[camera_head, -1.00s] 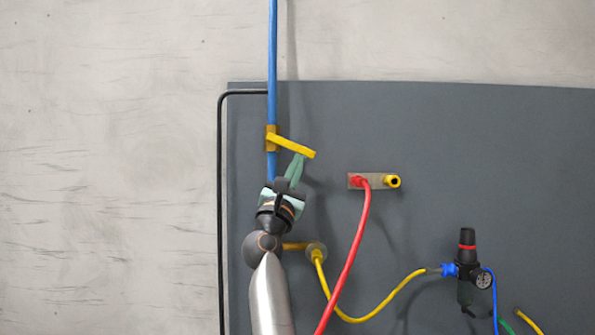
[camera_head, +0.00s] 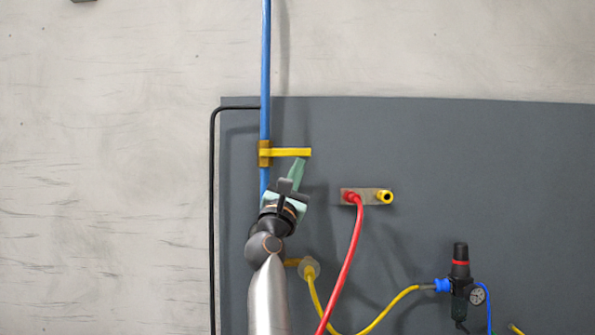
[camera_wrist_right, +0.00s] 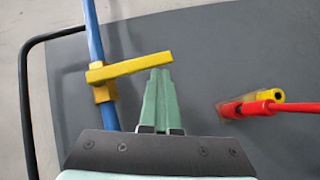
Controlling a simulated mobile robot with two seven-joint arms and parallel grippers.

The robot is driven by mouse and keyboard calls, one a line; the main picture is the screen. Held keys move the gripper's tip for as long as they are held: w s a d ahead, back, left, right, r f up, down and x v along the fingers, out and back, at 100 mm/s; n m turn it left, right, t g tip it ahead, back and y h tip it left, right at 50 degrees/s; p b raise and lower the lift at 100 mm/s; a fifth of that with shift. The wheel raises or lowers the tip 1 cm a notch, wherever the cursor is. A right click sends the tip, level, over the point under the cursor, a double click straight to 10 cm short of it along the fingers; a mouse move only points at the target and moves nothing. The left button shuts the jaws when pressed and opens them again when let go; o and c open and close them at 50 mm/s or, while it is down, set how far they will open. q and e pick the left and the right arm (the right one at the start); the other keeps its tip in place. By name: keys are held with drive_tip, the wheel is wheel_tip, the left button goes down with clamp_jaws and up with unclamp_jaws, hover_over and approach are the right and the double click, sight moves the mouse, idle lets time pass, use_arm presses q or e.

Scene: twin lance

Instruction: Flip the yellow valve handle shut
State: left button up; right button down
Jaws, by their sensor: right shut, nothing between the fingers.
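The yellow valve handle (camera_head: 290,152) sticks out to the right from a brass valve body (camera_head: 264,154) on the vertical blue pipe (camera_head: 265,60). It lies about level, square across the pipe. In the right wrist view the handle (camera_wrist_right: 130,66) crosses the upper left. My right gripper (camera_head: 298,163) is shut and empty, its green fingers together just below the outer part of the handle. In the right wrist view the fingertips (camera_wrist_right: 160,74) are close to the handle's free end; I cannot tell whether they touch. My left gripper is not in view.
A plate (camera_head: 368,196) with a red hose (camera_head: 348,260) and a yellow fitting (camera_head: 386,196) is to the right. A yellow hose (camera_head: 385,312) runs to a black regulator with a gauge (camera_head: 460,270). A black tube (camera_head: 212,210) runs down the dark panel's left edge.

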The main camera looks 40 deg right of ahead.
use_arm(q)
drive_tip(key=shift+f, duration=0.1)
use_arm(e)
drive_tip(key=shift+s, duration=0.1)
use_arm(q)
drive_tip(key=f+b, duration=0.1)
drive_tip(key=b, duration=0.1)
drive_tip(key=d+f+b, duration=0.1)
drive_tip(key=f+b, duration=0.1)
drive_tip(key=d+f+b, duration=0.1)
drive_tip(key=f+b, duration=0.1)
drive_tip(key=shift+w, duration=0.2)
use_arm(e)
drive_tip(key=s+a+f, duration=0.2)
drive_tip(key=f, duration=0.3)
drive_tip(key=s+a+f, duration=0.2)
drive_tip(key=s+f, duration=0.1)
drive_tip(key=f, duration=0.3)
drive_tip(key=shift+a, duration=0.25)
drive_tip(key=shift+s, duration=0.1)
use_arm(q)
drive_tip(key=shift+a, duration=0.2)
use_arm(e)
drive_tip(key=shift+f, duration=0.1)
